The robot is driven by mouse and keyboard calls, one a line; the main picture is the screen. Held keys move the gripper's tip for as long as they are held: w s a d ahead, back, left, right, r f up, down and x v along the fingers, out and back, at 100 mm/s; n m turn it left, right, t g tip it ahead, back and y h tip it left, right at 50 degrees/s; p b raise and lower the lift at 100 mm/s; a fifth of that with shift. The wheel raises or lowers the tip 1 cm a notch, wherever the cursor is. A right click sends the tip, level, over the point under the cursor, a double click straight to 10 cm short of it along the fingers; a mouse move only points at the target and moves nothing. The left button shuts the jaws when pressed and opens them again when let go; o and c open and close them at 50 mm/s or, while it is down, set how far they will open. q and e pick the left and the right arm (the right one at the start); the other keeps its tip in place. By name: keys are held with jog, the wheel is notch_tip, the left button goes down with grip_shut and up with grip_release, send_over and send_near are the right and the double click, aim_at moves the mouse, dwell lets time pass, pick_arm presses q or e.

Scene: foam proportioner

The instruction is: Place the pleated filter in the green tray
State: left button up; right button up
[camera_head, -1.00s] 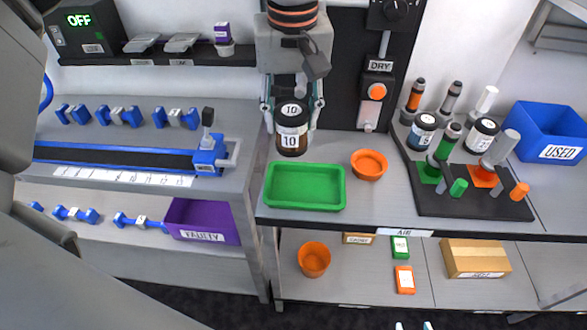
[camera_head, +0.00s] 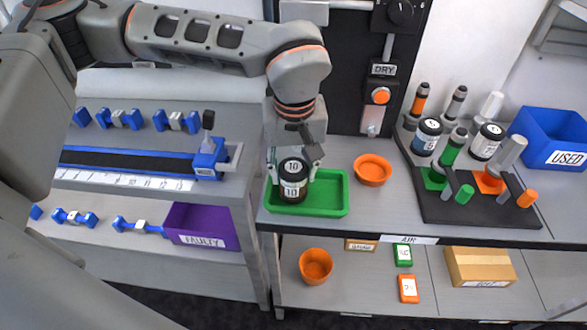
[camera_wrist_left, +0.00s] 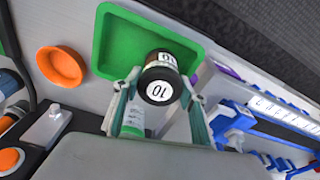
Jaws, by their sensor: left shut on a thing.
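My left gripper (camera_head: 292,178) is shut on a dark brown jar (camera_head: 292,190) with a black cap and white labels marked 10. The jar is upright, in front of or within the green tray (camera_head: 335,207) in the head view. In the left wrist view the jar's cap (camera_wrist_left: 159,86) sits between the fingers (camera_wrist_left: 158,110), overlapping the green tray (camera_wrist_left: 115,45). I cannot tell whether the jar touches the tray floor. No pleats can be made out on it, and I see no other thing that is clearly a pleated filter. My right gripper is not in view.
An orange bowl (camera_head: 373,169) stands right of the tray. A black rack (camera_head: 440,208) with several cylinders and jars is farther right, with a blue USED bin (camera_head: 548,135) behind it. A blue slide device (camera_head: 208,160) is at left. A purple FAULTY bin (camera_head: 200,228) is lower left.

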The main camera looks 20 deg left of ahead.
pick_arm(q)
jog(key=shift+f, duration=0.1)
jog(key=o, duration=1.2)
jog(key=shift+c, duration=0.2)
notch_tip(320, 180, up, 12)
jog(key=s+p, duration=0.1)
jog(key=shift+s+d, duration=0.2)
jog(key=shift+d, duration=0.15)
